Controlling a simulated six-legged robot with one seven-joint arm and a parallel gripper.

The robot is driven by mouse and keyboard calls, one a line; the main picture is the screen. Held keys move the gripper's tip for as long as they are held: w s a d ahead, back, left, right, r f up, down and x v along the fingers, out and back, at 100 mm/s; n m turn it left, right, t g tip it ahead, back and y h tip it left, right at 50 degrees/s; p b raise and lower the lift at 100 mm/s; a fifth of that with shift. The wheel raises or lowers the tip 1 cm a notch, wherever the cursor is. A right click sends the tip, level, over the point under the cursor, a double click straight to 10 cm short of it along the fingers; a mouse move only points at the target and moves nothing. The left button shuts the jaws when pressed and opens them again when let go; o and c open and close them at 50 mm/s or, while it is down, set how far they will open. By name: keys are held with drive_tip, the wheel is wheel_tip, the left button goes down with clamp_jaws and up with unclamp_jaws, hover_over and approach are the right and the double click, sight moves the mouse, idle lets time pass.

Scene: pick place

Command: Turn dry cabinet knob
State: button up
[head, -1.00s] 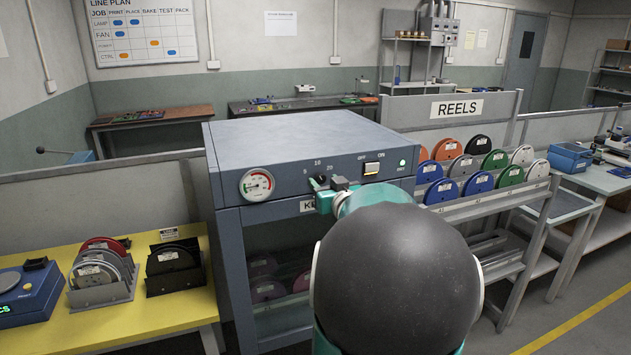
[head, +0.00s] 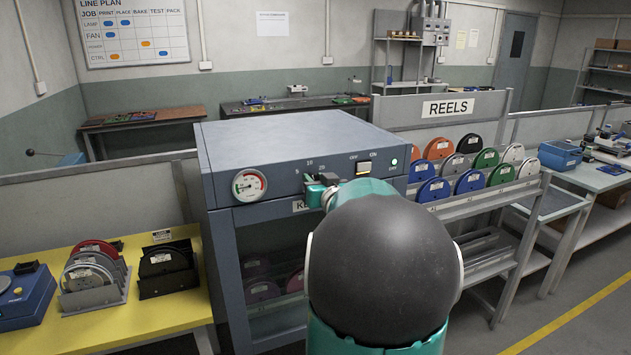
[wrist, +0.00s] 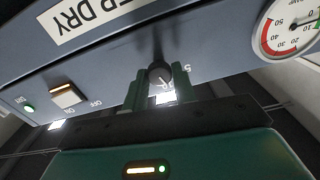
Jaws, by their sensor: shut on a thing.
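The dry cabinet (head: 290,146) is a blue-grey box with a gauge, a switch and a lit green lamp on its front panel. Its small dark knob (wrist: 159,74) shows in the wrist view, between the two green fingers of my gripper (wrist: 159,84). The fingers are shut on the knob, one on each side. In the head view my gripper (head: 318,187) is at the panel below the number scale, and my arm hides part of the cabinet front. The knob is mostly hidden there.
The round gauge (head: 249,186) is left of the knob and the power switch (head: 363,168) right of it. A yellow table (head: 120,310) with reels stands at the left. A rack of coloured reels (head: 480,195) stands close at the right. Floor is clear at the lower right.

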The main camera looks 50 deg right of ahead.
drive_tip(key=m, duration=0.3)
drive_tip(key=shift+m, duration=0.4)
drive_tip(key=o, duration=1)
drive_tip(key=shift+c, duration=0.2)
drive_tip(key=shift+s, duration=0.15)
drive_tip(key=v, duration=1.3)
drive_tip(key=shift+s+a, duration=0.15)
drive_tip(key=shift+s, duration=0.05)
